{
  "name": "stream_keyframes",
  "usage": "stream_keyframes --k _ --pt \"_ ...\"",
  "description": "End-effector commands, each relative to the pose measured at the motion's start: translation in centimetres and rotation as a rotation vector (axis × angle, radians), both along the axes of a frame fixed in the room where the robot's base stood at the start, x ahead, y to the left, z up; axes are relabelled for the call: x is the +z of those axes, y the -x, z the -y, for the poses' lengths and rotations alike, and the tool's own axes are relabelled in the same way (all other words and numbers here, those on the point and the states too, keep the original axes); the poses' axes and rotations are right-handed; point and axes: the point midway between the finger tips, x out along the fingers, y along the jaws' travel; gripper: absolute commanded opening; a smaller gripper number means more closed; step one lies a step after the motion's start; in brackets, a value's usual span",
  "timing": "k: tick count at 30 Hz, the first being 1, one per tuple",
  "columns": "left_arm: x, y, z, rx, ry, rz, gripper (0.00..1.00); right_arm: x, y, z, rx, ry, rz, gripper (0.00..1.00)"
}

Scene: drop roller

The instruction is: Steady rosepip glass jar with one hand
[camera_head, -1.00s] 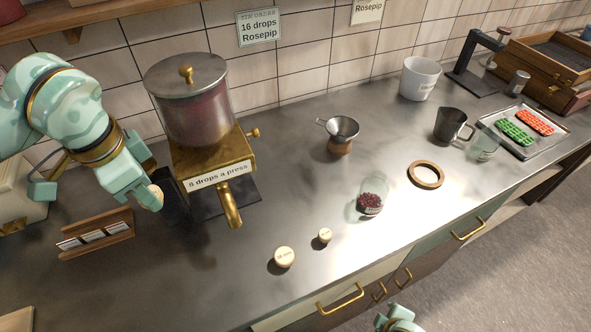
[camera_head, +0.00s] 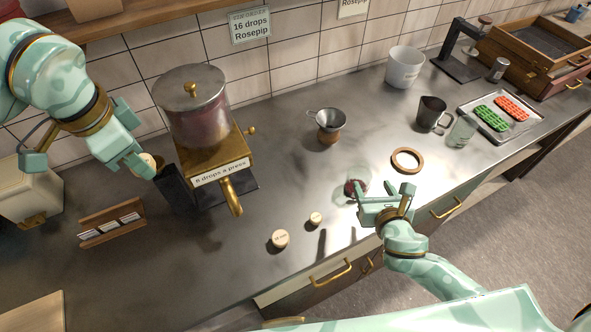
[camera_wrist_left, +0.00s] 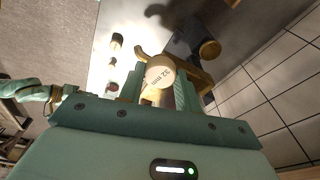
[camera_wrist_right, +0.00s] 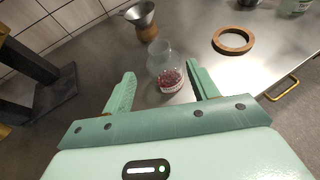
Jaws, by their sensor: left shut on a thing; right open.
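The rosepip glass jar (camera_head: 356,187) stands upright on the steel counter with dark red contents in its bottom. It also shows in the right wrist view (camera_wrist_right: 168,70), between and beyond the fingers. My right gripper (camera_head: 362,205) is open at the jar's near side; in its wrist view its fingers (camera_wrist_right: 160,85) are spread, and I see no contact. My left gripper (camera_head: 148,166) is shut on a pale round piece (camera_wrist_left: 160,74) marked "32 mm", held up left of the brass dispenser (camera_head: 220,165) labelled "8 drops a press".
Two pale round pieces (camera_head: 280,238) (camera_head: 315,218) lie left of the jar. A wooden ring (camera_head: 407,151) lies to its right, and a funnel on a stand (camera_head: 329,120) is behind. A card above reads "16 drops Rosepip" (camera_head: 250,25). The counter's front edge is close.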

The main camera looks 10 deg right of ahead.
Motion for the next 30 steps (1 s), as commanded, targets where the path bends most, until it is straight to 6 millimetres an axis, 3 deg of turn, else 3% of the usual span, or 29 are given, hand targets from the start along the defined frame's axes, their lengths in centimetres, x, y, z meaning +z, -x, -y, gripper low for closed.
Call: stream_keyframes --k 5,18,23,30 --pt "-0.4 0.0 0.0 0.000 -0.001 -0.001 0.00 -0.8 -1.8 0.1 0.013 0.024 0.004 0.59" --pt "-2.3 -0.1 0.0 0.000 0.000 -0.005 0.00 -4.1 -9.6 0.5 0.011 0.019 0.001 0.59" --pt "-2.6 -0.1 0.0 0.001 0.000 -0.005 0.00 -4.5 -10.8 0.6 0.012 0.019 0.000 0.59" --pt "-2.6 -0.1 0.0 0.000 0.000 -0.005 0.00 -4.6 -11.0 0.6 0.012 0.018 0.000 0.59"
